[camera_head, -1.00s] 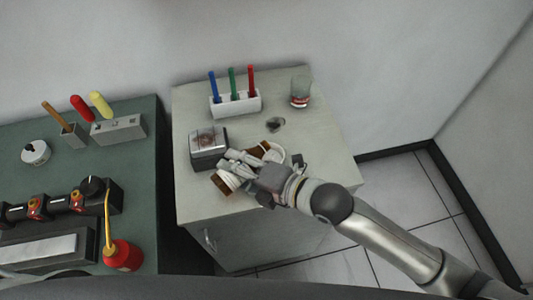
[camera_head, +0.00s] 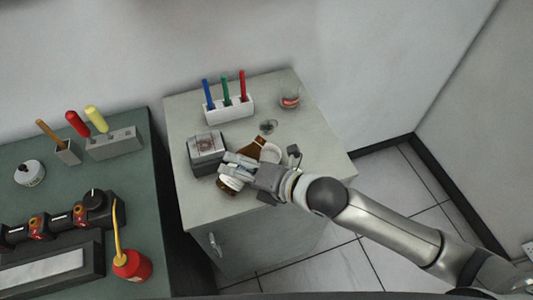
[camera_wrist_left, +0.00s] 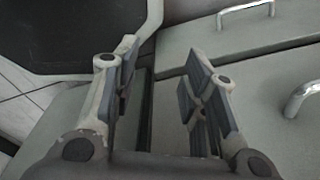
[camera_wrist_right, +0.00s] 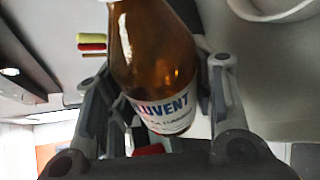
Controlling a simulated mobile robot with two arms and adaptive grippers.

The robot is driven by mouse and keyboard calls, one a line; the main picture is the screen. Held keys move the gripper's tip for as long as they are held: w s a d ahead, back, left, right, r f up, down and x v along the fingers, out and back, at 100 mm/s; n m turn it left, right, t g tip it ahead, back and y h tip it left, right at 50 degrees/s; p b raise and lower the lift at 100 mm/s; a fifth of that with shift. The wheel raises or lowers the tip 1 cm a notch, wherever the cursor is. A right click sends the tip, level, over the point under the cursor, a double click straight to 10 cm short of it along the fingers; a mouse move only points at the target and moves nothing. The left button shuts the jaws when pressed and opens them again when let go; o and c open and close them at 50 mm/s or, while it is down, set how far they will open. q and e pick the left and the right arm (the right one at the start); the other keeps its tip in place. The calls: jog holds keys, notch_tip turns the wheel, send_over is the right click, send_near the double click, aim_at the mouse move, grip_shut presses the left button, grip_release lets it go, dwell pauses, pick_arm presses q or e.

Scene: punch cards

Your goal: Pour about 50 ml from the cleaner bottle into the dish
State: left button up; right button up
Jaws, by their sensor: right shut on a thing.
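The brown cleaner bottle (camera_wrist_right: 155,60), with a white label partly reading "LUVENT", is between the fingers of my right gripper (camera_wrist_right: 160,100), which is shut on it. In the head view the right gripper (camera_head: 242,170) holds the bottle (camera_head: 246,146) tilted above the cabinet top, its middle hidden by the fingers. The white dish (camera_head: 271,152) is just beside the bottle, partly covered by the gripper; its rim also shows top right in the right wrist view (camera_wrist_right: 272,14). I cannot see any liquid flowing. My left gripper (camera_wrist_left: 160,75) is open and empty in the left wrist view.
A green bench (camera_head: 80,190) with tools and a red oil can (camera_head: 132,266) stands left.

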jog(key=shift+w, duration=0.1)
pick_arm(q)
jog(key=shift+w, duration=0.35)
pick_arm(e)
jog(key=shift+r, duration=0.1)
pick_arm(q)
jog(key=shift+d, duration=0.3)
jog(key=shift+s+a, duration=0.1)
jog(key=shift+s, duration=0.05)
dwell(0.4)
jog(key=shift+a, duration=0.1)
